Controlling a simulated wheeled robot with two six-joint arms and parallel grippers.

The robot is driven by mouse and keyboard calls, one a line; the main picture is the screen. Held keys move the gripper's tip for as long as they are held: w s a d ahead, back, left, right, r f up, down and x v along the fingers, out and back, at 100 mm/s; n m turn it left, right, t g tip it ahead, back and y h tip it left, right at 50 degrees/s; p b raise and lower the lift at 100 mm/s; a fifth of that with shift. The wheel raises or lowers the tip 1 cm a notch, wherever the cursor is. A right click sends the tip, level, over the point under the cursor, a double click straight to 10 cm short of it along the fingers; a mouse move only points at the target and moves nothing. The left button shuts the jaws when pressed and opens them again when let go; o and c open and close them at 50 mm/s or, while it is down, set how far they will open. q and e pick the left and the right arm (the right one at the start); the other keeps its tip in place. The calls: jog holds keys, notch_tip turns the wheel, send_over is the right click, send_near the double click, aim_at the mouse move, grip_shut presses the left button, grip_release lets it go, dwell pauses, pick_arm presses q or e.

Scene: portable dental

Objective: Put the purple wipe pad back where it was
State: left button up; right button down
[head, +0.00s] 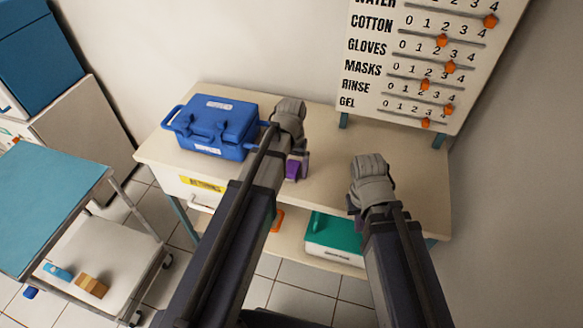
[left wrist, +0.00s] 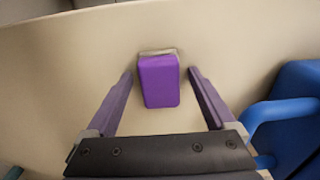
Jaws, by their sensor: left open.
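The purple wipe pad (left wrist: 159,82) is a small purple block on the cream tabletop, with a thin grey strip along its far edge in the left wrist view. In the head view it shows as a purple patch (head: 293,170) near the front edge, partly covered by my left arm. My left gripper (left wrist: 160,74) is open, with one finger on each side of the pad and visible gaps between.
A blue case (head: 213,127) stands left of my left gripper, and its handle comes close in the left wrist view. A board with orange sliders (head: 430,60) stands at the back right. A green-and-white box (head: 335,240) is on the lower shelf. A teal-topped cart (head: 45,200) stands left.

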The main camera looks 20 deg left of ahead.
aim_at(291, 167)
pick_arm(q)
jog(key=shift+r, duration=0.15)
notch_tip(291, 167, up, 12)
jog(key=p, duration=1.2)
jog(key=s+d+m+y, duration=0.1)
jog(key=s+d+m, duration=0.2)
jog(key=s+d, duration=0.7)
jog(key=s, duration=0.4)
jog(key=shift+s+d, duration=0.15)
jog(key=shift+d, duration=0.1)
jog(key=shift+r, duration=0.1)
